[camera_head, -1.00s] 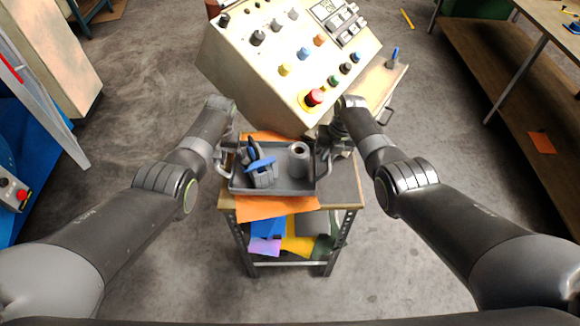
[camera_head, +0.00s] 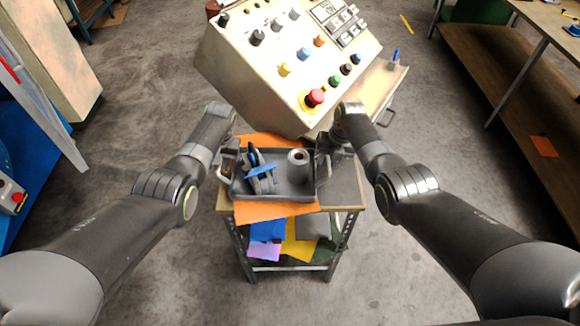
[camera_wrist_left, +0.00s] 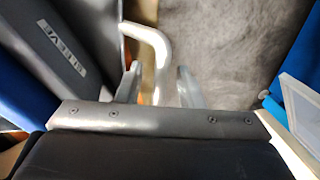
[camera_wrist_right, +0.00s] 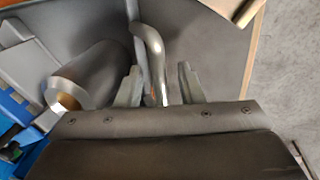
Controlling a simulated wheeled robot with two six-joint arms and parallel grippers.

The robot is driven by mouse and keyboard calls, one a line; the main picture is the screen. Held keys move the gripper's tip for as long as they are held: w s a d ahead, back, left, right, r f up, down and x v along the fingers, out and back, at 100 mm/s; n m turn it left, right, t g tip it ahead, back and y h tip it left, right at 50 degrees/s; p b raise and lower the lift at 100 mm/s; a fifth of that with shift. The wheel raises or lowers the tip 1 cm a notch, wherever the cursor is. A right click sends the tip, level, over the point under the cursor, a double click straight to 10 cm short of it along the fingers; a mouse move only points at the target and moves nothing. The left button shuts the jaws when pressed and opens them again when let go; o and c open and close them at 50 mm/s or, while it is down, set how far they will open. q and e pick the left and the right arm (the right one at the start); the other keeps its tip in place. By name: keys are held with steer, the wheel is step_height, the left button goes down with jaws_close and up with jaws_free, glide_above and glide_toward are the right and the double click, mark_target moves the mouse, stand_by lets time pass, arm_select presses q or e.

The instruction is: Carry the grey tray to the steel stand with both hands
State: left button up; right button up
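The grey tray (camera_head: 290,188) lies on an orange sheet on a small wood-topped stand (camera_head: 345,192) with perforated metal legs. I cannot tell whether this is the steel stand. The tray holds a blue and grey clamp-like tool (camera_head: 261,172) and a grey hollow cylinder (camera_head: 298,164). My left gripper (camera_wrist_left: 158,82) is open, its fingers on either side of the tray's left handle (camera_wrist_left: 155,45), with gaps. My right gripper (camera_wrist_right: 160,82) is open in the same way around the right handle (camera_wrist_right: 150,50). In the head view the fingertips are mostly hidden by my wrists.
A slanted control panel (camera_head: 260,70) with knobs and a red button (camera_head: 315,97) stands close behind the tray. Coloured sheets (camera_head: 299,240) lie on the stand's lower shelf. A long bench (camera_head: 500,60) is at the right. Bare floor lies around the stand.

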arm_select(q)
steer(key=shift+w+d+r, duration=0.1)
steer(key=shift+r, duration=0.15)
arm_select(e)
steer(key=shift+w, duration=0.1)
arm_select(q)
steer(key=v, duration=1.1)
steer(key=shift+r, duration=0.2)
arm_select(e)
step_height(320, 180, up, 12)
steer(key=d, duration=0.2)
steer(key=shift+f, duration=0.15)
steer(key=shift+d, duration=0.1)
